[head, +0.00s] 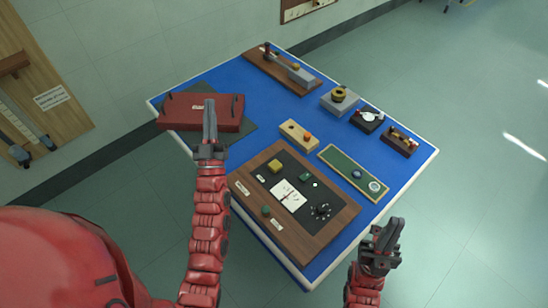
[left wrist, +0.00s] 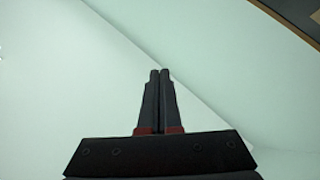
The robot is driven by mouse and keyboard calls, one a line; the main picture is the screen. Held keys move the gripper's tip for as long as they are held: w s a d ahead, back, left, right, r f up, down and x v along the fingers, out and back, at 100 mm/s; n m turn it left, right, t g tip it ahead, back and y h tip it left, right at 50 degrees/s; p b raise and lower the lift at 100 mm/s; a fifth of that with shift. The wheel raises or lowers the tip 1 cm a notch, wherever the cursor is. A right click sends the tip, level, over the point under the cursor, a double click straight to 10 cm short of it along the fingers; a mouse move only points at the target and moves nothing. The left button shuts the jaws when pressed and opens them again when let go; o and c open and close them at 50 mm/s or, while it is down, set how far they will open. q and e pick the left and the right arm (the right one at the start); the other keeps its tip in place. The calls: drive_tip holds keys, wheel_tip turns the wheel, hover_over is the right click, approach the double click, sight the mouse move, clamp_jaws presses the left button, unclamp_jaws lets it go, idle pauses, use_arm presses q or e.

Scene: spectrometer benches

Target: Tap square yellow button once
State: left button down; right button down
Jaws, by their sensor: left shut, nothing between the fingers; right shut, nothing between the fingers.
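The square yellow button (head: 275,166) sits on the black panel of a wood-framed instrument (head: 247,183) on the near side of the blue table. My left gripper (head: 209,104) is shut and empty. It is raised, up and to the left of the button in the head view, in front of a dark red case. My right gripper (head: 388,226) is shut and empty, to the right of the instrument near the table's front edge. Neither gripper touches the button.
The panel also bears a white meter (head: 287,194), green buttons (head: 305,177) and a black knob (head: 322,209). Near it are a wooden block with an orange knob (head: 299,135), a green board (head: 340,163) and the red case (head: 180,112). Small apparatus stands at the back right.

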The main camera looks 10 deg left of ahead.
use_arm(q)
drive_tip(key=w+d+f+m+g+h+p, duration=0.1)
drive_tip(key=w+d+f+m+g+h, duration=0.25)
drive_tip(key=w+g+h, duration=0.45)
drive_tip(key=s+d+f+m+g+h+p, duration=0.1)
drive_tip(key=s+d+f+m+g+h, duration=0.2)
drive_tip(key=s+d+f+m+g, duration=0.3)
drive_tip(key=s+d+m+g, duration=0.1)
drive_tip(key=s+m+g, duration=0.1)
drive_tip(key=s+g, duration=0.1)
drive_tip(key=shift+s+d+f+g, duration=0.3)
drive_tip(key=shift+s, duration=0.05)
drive_tip(key=shift+m, duration=0.25)
